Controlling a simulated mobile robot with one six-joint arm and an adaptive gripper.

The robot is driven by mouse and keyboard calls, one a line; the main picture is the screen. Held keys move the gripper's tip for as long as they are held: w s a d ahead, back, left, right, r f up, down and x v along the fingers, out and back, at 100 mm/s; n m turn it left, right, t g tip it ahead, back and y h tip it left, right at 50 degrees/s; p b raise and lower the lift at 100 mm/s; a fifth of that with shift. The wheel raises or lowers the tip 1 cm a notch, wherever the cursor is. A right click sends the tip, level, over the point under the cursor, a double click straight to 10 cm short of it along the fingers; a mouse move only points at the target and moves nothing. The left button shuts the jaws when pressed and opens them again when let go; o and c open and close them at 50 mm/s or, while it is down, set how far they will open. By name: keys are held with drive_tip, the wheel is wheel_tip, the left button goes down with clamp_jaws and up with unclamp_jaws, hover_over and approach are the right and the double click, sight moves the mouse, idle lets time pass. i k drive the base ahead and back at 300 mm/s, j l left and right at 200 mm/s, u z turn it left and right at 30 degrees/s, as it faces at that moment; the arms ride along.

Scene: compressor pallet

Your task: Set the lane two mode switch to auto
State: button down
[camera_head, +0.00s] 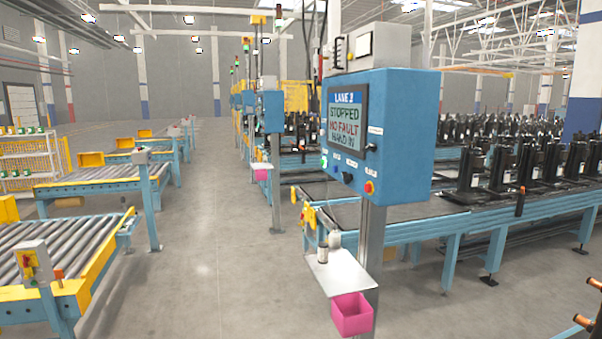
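The lane two control box (405,135) is a blue cabinet on a grey post, right of centre, headed "LANE 2". Its screen (346,120) reads "STOPPED", "NO FAULT" and a third line that looks like "HAND IN". Below the screen, a small black knob (347,178) looks like the mode switch; its pointer direction and labels are too small to read. My gripper is not in view.
A small shelf (342,273) with bottles and a pink bin (351,315) hang on the post below the box. A conveyor (500,218) with black compressors runs behind at right. Roller conveyors (60,255) stand at left. The floor aisle (205,240) between is clear. Copper-coloured stubs (592,312) show at lower right.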

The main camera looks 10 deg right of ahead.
sight(347, 178)
drive_tip(key=i+j+u, duration=0.1)
drive_tip(key=i+j, duration=0.15)
drive_tip(key=i, duration=0.25)
drive_tip(key=i+j, duration=0.2)
drive_tip(key=i, duration=0.25)
drive_tip(key=i+j+u, duration=0.15)
drive_tip(key=i, duration=0.35)
drive_tip(key=i+j+u, duration=0.1)
drive_tip(key=i, duration=0.4)
drive_tip(key=i+j+z, duration=0.15)
drive_tip(key=i+z, duration=0.3)
drive_tip(key=i+j+z, duration=0.2)
drive_tip(key=z, duration=0.2)
drive_tip(key=i+j+z, duration=0.25)
drive_tip(key=z, duration=0.2)
drive_tip(key=i+j+z, duration=0.2)
drive_tip(key=j+z, duration=0.25)
drive_tip(key=i+j+z, duration=0.1)
drive_tip(key=j+z, duration=0.3)
drive_tip(key=u, duration=0.1)
drive_tip(key=k+l, duration=0.05)
